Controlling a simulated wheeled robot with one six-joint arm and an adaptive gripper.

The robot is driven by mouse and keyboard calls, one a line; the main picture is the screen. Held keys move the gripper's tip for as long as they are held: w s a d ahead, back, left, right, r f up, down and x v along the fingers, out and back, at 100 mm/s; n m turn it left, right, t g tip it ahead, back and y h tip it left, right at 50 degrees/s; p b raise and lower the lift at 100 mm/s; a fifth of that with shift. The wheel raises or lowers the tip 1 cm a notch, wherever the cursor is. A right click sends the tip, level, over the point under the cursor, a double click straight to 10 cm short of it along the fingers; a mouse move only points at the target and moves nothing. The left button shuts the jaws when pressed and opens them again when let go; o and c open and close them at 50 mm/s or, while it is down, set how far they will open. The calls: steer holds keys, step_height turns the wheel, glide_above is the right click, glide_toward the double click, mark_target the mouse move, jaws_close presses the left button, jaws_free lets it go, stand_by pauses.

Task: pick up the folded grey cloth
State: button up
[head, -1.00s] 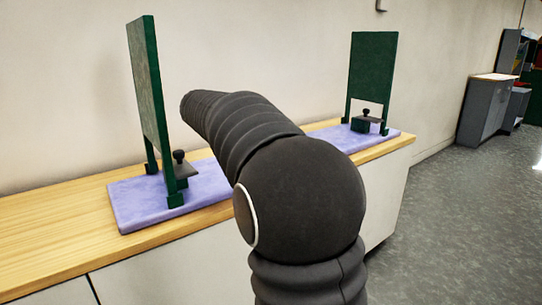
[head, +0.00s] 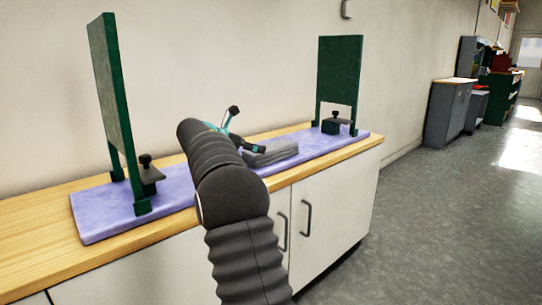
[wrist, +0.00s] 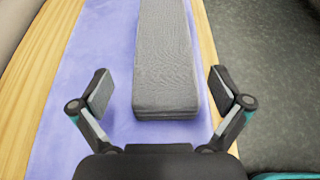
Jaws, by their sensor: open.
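The folded grey cloth (head: 272,153) lies flat on a purple mat (head: 95,218) on the wooden counter, between two green upright panels. In the wrist view the cloth (wrist: 165,60) runs lengthwise away from me, its near end just ahead of and between my fingertips. My gripper (wrist: 159,90) is open and empty, with one finger to each side of the cloth's line. In the head view my gripper (head: 240,130) is partly hidden behind my arm, close to the cloth's left end. I cannot tell its exact height above the mat.
A green panel (head: 113,95) stands at the mat's left and another (head: 340,75) at its right, each with a dark clamp at its foot. The wall is close behind. The counter's front edge (head: 330,160) is near the cloth. Grey cabinets (head: 452,112) stand far right.

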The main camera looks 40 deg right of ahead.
mark_target(268, 147)
steer(key=shift+s+r+b+x, duration=0.15)
steer(key=shift+b+x, duration=0.1)
steer(key=shift+x, duration=1.45)
steer(key=shift+s+r+b+x, duration=0.15)
steer(key=shift+b+x, duration=0.1)
steer(key=shift+x, duration=1.4)
steer(key=shift+d, duration=0.15)
steer(key=c, duration=1.1)
